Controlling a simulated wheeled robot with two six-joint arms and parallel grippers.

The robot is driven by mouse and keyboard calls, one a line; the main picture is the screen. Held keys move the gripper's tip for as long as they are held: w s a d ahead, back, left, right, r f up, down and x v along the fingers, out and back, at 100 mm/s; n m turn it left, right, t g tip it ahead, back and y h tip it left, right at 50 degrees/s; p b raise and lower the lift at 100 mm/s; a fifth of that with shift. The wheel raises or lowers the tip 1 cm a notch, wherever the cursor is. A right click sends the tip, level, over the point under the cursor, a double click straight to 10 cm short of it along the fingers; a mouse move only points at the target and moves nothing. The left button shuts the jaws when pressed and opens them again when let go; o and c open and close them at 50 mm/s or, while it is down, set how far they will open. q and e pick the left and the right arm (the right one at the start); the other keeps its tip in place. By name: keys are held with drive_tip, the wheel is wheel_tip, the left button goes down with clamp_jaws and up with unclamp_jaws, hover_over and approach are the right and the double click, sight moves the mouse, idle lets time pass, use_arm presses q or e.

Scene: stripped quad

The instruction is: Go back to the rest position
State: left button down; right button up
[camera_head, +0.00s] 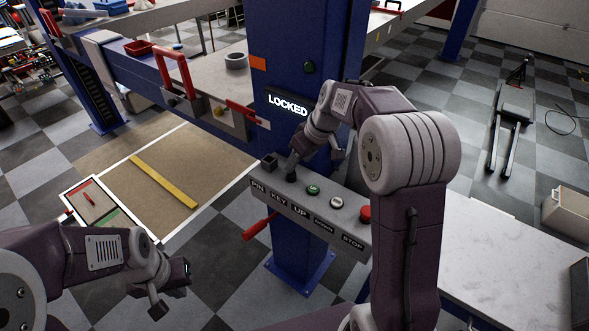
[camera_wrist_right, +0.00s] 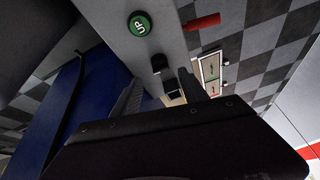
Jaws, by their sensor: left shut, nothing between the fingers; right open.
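My right gripper (camera_head: 292,168) is over the left part of the grey control panel (camera_head: 338,228), above the KEY label. In the right wrist view its two fingers (camera_wrist_right: 160,92) are apart, with a small dark fitting on the panel (camera_wrist_right: 160,62) showing just beyond them; whether they touch it I cannot tell. My left gripper (camera_head: 172,290) is at the lower left over the checkered floor, shut and empty, touching nothing visible.
The panel carries a green UP button (camera_head: 313,190), a pale button (camera_head: 337,202) and a red stop button (camera_head: 365,213). A blue column (camera_head: 300,40) with a lit LOCKED sign stands behind. A red lever (camera_head: 260,226) sticks out below. A pale table (camera_head: 500,255) is at right.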

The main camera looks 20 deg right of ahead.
drive_tip(key=shift+v, duration=1.2)
drive_tip(key=s+f+m+g+h, duration=0.1)
drive_tip(key=s+f+m, duration=0.2)
drive_tip(key=s+f, duration=0.3)
drive_tip(key=s+f+m+g+h, duration=0.1)
drive_tip(key=s+f, duration=0.6)
drive_tip(key=s, duration=0.8)
drive_tip(key=shift+s+a+m+g, duration=0.2)
drive_tip(key=shift+s+m+g, duration=0.15)
drive_tip(key=shift+m, duration=0.55)
